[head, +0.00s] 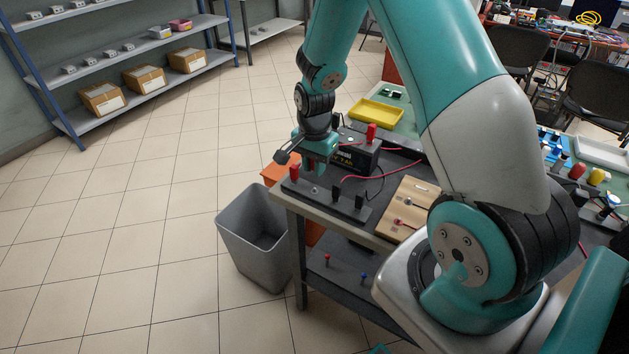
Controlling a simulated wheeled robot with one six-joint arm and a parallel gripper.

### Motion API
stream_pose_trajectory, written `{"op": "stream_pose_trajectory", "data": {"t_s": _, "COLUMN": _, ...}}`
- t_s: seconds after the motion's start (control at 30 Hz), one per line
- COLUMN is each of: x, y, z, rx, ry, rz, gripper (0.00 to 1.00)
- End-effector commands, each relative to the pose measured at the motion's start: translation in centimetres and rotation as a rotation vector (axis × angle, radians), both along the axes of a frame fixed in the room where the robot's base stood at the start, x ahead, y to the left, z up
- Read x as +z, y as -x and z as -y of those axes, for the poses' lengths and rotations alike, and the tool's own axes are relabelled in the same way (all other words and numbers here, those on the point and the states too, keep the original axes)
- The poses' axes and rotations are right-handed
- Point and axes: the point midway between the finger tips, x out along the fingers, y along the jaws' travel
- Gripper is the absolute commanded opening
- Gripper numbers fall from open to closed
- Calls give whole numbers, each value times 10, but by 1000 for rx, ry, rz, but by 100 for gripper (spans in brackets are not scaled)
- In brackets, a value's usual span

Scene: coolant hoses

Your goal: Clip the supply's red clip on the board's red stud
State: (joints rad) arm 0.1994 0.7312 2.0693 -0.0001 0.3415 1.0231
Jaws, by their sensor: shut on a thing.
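My gripper (318,167) is low over the dark strip at the table's near left corner, fingers pointing down. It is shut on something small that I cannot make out. A red clip-like piece (295,172) stands at the strip's left end, just left of the fingers. A red cable (382,177) curves over the table right of the gripper. A wooden board (414,193) lies to the right, with small red and dark fittings. I cannot tell which fitting is the red stud.
The dark strip (325,201) also carries a small bare post and two black pieces (359,201). A yellow tray (376,112) lies behind the box. A grey bin (253,238) stands on the floor left of the table. The lower shelf holds small red and blue pieces.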

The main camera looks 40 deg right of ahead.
Motion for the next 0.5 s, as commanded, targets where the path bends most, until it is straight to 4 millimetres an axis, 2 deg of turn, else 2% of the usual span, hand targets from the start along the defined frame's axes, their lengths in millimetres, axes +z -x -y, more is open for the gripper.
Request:
{"op": "stream_pose_trajectory", "data": {"t_s": 0.03, "x": 17, "y": -2, "z": 0, "rx": 0, "ry": 3, "rz": 11, "gripper": 0}}
{"op": "stream_pose_trajectory", "data": {"t_s": 0.2, "x": 69, "y": -2, "z": 0, "rx": 0, "ry": 2, "rz": 9, "gripper": 0}}
{"op": "stream_pose_trajectory", "data": {"t_s": 0.4, "x": 112, "y": -1, "z": 0, "rx": 0, "ry": 1, "rz": 5, "gripper": 0}}
{"op": "stream_pose_trajectory", "data": {"t_s": 0.5, "x": 126, "y": -1, "z": 0, "rx": 0, "ry": 1, "rz": 4, "gripper": 0}}
